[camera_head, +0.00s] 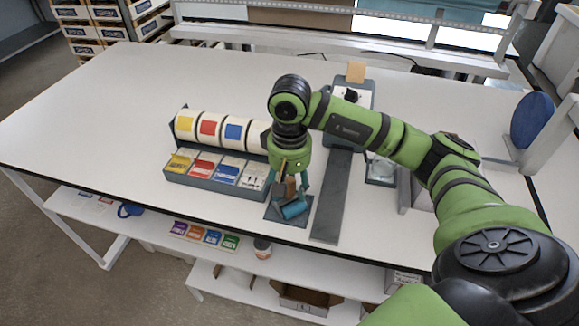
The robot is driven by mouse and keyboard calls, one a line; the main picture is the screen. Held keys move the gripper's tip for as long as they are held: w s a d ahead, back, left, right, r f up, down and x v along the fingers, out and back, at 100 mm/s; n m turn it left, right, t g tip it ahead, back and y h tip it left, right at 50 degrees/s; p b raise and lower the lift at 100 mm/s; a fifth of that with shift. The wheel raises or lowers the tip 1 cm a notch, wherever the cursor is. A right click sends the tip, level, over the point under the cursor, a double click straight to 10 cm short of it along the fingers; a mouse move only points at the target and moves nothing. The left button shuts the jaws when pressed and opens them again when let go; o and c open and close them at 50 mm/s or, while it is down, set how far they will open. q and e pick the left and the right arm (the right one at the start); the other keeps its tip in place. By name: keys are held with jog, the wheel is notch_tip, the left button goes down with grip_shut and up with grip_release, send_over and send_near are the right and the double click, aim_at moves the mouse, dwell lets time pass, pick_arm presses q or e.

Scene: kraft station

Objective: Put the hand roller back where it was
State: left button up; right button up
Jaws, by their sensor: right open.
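The hand roller (294,209) has a teal drum and a brown handle. It sits at the front edge of the table, on or just above a small dark grey plate (272,212). My right gripper (290,190) points down over it from above. Its fingers are open, on either side of the brown handle. I cannot tell whether they touch it. The gripper hides part of the handle. My left gripper is out of view.
Left of the gripper stands a grey rack (215,187) with coloured rolls and label packs. A long dark strip (332,200) lies to the right. A dark stand (365,90) is behind my arm. The table's left side (100,120) is clear.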

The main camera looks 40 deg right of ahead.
notch_tip(320, 180, up, 5)
jog(key=shift+w+f+b, duration=0.1)
jog(key=shift+b, duration=1.1)
notch_tip(320, 180, up, 6)
jog(key=shift+f+p, duration=0.25)
jog(key=shift+p, duration=0.1)
jog(key=shift+r, duration=0.9)
jog(key=shift+f, duration=0.1)
